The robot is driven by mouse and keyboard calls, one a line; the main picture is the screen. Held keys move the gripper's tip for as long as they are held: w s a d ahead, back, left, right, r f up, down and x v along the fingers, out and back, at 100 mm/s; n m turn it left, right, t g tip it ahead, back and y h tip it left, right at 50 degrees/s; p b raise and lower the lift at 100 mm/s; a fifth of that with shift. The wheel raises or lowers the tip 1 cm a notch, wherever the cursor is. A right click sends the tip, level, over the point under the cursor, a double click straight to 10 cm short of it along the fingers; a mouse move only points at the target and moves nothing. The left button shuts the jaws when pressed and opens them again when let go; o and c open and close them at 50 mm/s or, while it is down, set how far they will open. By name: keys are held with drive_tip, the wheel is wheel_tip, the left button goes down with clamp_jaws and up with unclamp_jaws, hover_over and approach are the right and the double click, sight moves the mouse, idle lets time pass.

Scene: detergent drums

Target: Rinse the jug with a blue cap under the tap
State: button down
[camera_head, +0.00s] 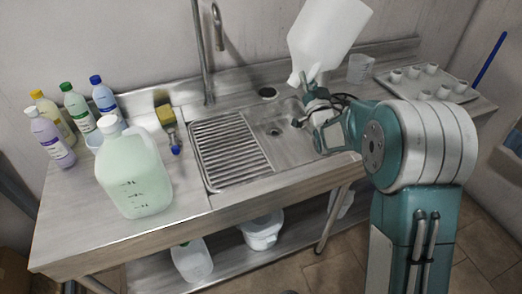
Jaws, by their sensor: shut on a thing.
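My gripper (310,90) is shut on a white jug (328,35) and holds it tilted above the right part of the sink. Its narrow end points down into the gripper; no blue cap shows on it, and part of it is hidden by the gripper. The tap (203,60) stands behind the sink (289,131), its spout curving to the right (218,28). The jug is to the right of the spout and apart from it in the picture.
A large jug of pale green liquid (135,175) with a white cap stands at left. Several small bottles (76,110) and a brush (168,122) are behind it. A tray of cups (464,95) and a measuring cup (359,68) are at right. A ribbed drainboard (229,150) is clear.

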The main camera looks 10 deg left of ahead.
drive_tip(key=m+h, duration=0.1)
drive_tip(key=m, duration=0.2)
drive_tip(key=shift+r+m+h, duration=0.1)
drive_tip(key=shift+m+h, duration=0.2)
drive_tip(key=m+h, duration=0.1)
drive_tip(key=m, duration=0.3)
drive_tip(key=shift+h, duration=0.4)
drive_tip(key=m+g, duration=0.1)
drive_tip(key=m, duration=0.2)
drive_tip(key=m+g+h, duration=0.1)
drive_tip(key=m, duration=0.2)
drive_tip(key=m+g, duration=0.2)
drive_tip(key=m, duration=0.3)
drive_tip(key=shift+m, duration=0.4)
drive_tip(key=shift+m+g+y, duration=0.6)
drive_tip(key=shift+m+g, duration=0.8)
drive_tip(key=shift+m, duration=0.8)
